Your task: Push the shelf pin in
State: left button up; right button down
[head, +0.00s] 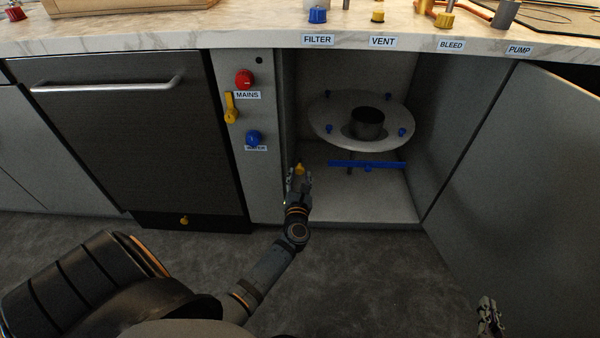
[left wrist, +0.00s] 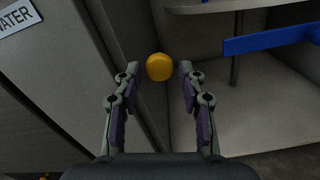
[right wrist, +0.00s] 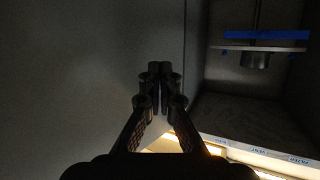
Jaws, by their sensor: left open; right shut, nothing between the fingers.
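A yellow round knob, apparently the shelf pin (head: 299,169), is at the left inner side of the open cabinet, low down. It also shows in the left wrist view (left wrist: 160,67), just ahead of and between the fingertips. My left gripper (head: 299,182) is open, with one finger on each side of the knob's line; its fingers (left wrist: 155,76) do not visibly touch it. The shaft of the pin is hidden behind its head. My right gripper (head: 488,315) is shut and empty, low at the right by the open door; its fingertips show in the right wrist view (right wrist: 160,70).
The open door (head: 530,170) stands at the right. A red knob (head: 244,79), yellow lever (head: 231,107) and blue knob (head: 253,138) are on the left panel. The cabinet floor looks clear.

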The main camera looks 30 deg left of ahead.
aim_at(300, 171)
pick_arm(q)
jog(key=x, duration=0.3)
pick_arm(e)
jog(key=r+t, duration=0.1)
jog(key=w+r, duration=0.1)
jog(key=r, duration=0.1)
jog(key=w+r+t, duration=0.1)
jog(key=r, duration=0.1)
jog(key=shift+d+r+t, duration=0.1)
jog(key=shift+r+t, duration=0.1)
jog(key=shift+t, duration=0.1)
pick_arm(q)
jog(key=shift+c, duration=0.3)
grip_shut()
